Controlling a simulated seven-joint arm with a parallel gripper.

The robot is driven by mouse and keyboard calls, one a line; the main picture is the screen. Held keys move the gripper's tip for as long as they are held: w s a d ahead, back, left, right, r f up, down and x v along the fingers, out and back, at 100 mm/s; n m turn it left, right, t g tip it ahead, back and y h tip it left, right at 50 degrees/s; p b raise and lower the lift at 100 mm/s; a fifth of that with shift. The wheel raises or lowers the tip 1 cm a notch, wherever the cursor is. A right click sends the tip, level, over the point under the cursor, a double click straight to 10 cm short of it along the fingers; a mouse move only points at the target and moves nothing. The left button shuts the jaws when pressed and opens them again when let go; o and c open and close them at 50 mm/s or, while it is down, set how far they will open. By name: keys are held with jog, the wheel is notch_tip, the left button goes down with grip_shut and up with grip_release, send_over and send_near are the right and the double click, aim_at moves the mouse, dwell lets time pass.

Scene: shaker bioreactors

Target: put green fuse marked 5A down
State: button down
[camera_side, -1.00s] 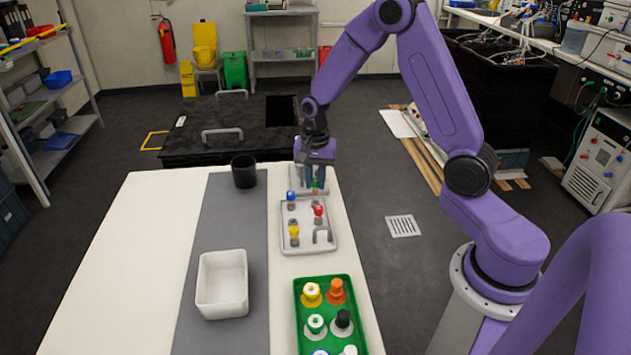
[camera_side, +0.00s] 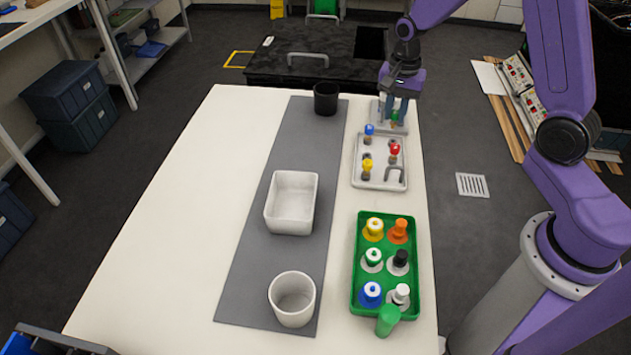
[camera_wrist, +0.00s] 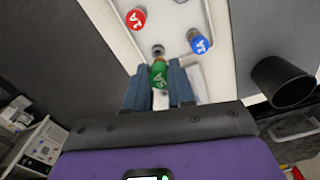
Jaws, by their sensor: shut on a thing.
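The green fuse (camera_wrist: 158,75) is held upright between the two fingers of my gripper (camera_wrist: 158,88); its marking is too small to read surely. The red fuse (camera_wrist: 136,19) and blue fuse (camera_wrist: 199,42) also show in the wrist view.
A black cup (camera_side: 326,98) stands left of my gripper on the grey mat (camera_side: 254,255). A white bin (camera_side: 291,215) and a white cup (camera_side: 292,310) are nearer. A green tray (camera_side: 358,258) of several coloured pegs lies at front right. The table's left is bare.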

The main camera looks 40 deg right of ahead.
jog(key=s+a+r+n, duration=0.2)
jog(key=s+a+r, duration=0.3)
jog(key=a, duration=0.6)
jog(key=s+a+r+n, duration=0.25)
jog(key=s+a, duration=0.45)
jog(key=a, duration=0.4)
jog(key=w+a+f, duration=0.1)
jog(key=w, duration=0.1)
jog(key=w+a+f, duration=0.2)
jog(key=w, duration=0.1)
jog(key=w+a+f, duration=0.1)
jog(key=w, duration=0.2)
jog(key=shift+w+a+f, duration=0.15)
jog(key=shift+a+f, duration=0.05)
send_near(296, 197)
jog(key=shift+s+d+f, duration=0.15)
jog(key=shift+s+d, duration=0.05)
jog(key=shift+s, duration=0.1)
jog(key=shift+w+a+f, duration=0.15)
jog(key=shift+w+f, duration=0.1)
jog(key=shift+f, duration=0.1)
jog(key=shift+w+f, duration=0.1)
jog(key=shift+f, duration=1.5)
jog(key=shift+f, duration=0.15)
jog(key=c, duration=1)
grip_release()
